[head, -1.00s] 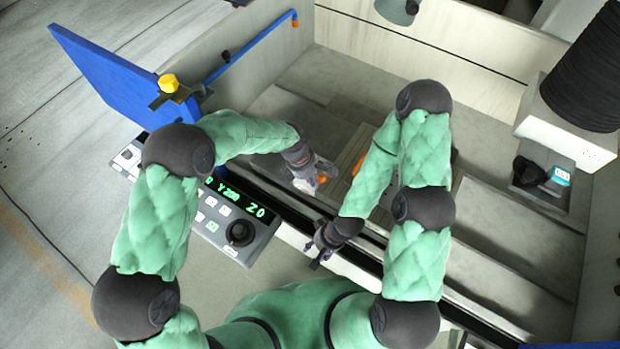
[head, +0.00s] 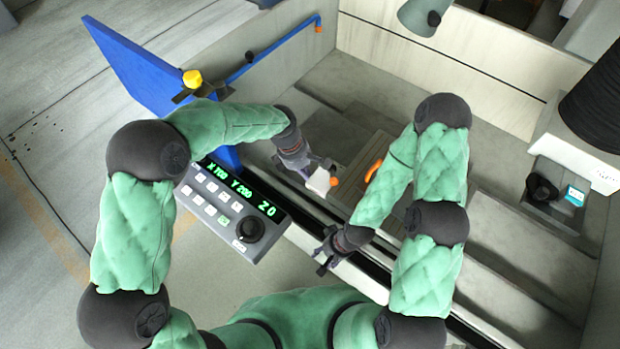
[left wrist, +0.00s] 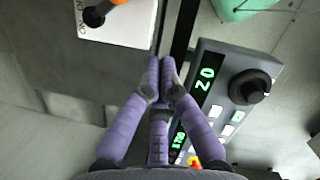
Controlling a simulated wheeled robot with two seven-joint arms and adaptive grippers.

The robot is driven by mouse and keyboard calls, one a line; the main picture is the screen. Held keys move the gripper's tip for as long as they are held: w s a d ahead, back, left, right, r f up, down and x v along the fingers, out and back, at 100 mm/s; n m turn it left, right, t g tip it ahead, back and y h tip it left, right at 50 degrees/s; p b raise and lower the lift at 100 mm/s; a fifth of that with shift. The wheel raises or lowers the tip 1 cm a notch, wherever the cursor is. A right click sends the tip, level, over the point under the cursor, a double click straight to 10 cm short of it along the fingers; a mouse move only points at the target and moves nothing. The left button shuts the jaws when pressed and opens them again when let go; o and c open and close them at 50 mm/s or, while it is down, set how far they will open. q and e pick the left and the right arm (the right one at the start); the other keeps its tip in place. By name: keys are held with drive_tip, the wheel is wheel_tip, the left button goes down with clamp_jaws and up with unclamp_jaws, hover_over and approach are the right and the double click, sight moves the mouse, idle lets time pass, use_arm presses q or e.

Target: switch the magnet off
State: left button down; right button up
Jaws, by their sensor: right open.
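The magnet's switch is a white plate (head: 318,182) with an orange-tipped lever (head: 334,181), in the middle of the head view. My right gripper (head: 322,256) is open and empty, below the plate near the tank's front edge.
A control panel (head: 222,196) with a green readout and a black knob stands left of the tank. An orange piece (head: 373,172) lies on a ribbed brown plate right of the switch. A blue door (head: 135,75) stands open at upper left. A grey nozzle (head: 420,16) hangs above.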

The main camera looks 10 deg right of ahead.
use_arm(q)
drive_tip(key=shift+v, duration=1.1)
drive_tip(key=shift+s, duration=0.2)
